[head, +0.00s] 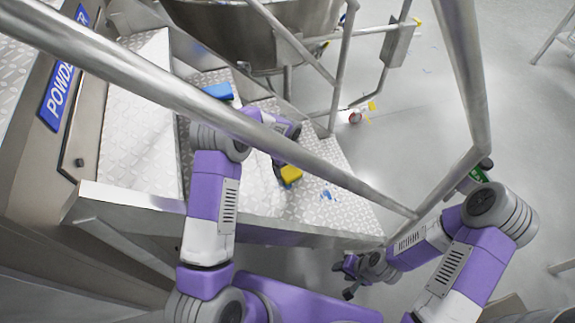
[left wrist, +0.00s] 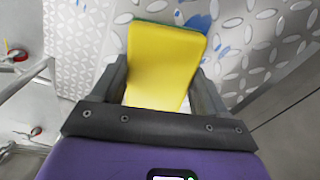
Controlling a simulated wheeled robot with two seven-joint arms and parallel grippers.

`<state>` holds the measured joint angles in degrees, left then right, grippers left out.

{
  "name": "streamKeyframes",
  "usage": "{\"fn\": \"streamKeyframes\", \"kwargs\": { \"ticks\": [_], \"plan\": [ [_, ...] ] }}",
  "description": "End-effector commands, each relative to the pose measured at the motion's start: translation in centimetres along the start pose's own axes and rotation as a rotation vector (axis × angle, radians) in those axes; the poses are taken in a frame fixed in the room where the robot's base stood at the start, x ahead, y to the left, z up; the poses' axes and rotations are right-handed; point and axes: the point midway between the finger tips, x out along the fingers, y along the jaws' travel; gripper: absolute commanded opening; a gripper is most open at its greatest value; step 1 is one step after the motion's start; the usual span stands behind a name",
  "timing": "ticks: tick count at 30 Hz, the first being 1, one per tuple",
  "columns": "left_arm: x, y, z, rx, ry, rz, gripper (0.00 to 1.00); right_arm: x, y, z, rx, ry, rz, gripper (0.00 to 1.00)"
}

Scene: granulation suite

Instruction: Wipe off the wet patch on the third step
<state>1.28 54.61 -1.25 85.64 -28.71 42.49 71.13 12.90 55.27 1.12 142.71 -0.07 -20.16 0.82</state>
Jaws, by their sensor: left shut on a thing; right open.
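A yellow sponge (head: 291,174) with a green edge is in my left gripper. In the left wrist view the sponge (left wrist: 163,62) sits between both fingers of the left gripper (left wrist: 165,92), over the diamond-plate steps. Blue wet marks (head: 326,195) lie on a tread just right of the sponge in the head view. Blue marks (left wrist: 198,22) also show beside the sponge in the left wrist view, partly hidden by it. I cannot tell whether the sponge touches the tread. My right gripper (head: 348,278) is open and empty, low beside the stair's near side.
A blue block (head: 218,91) lies on a step further back. A steel vessel (head: 250,30) stands behind the stairs. The grey floor (head: 410,130) right of the stairs is mostly clear.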

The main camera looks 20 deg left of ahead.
Motion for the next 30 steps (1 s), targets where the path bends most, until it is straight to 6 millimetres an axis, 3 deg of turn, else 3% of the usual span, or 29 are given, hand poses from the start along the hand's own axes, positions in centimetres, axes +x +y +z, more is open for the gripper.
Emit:
{"fn": "streamKeyframes", "kwargs": {
  "ticks": [7,30],
  "plan": [
    [0.3,-1.2,2.4,-0.003,-0.009,-0.016,0.49,-0.1,-0.1,0.0,-0.001,0.000,0.000,0.43],
    [-0.2,-2.4,6.8,0.000,-0.007,-0.012,0.49,0.0,0.0,0.0,0.000,0.000,0.000,0.43]
  ]
}}
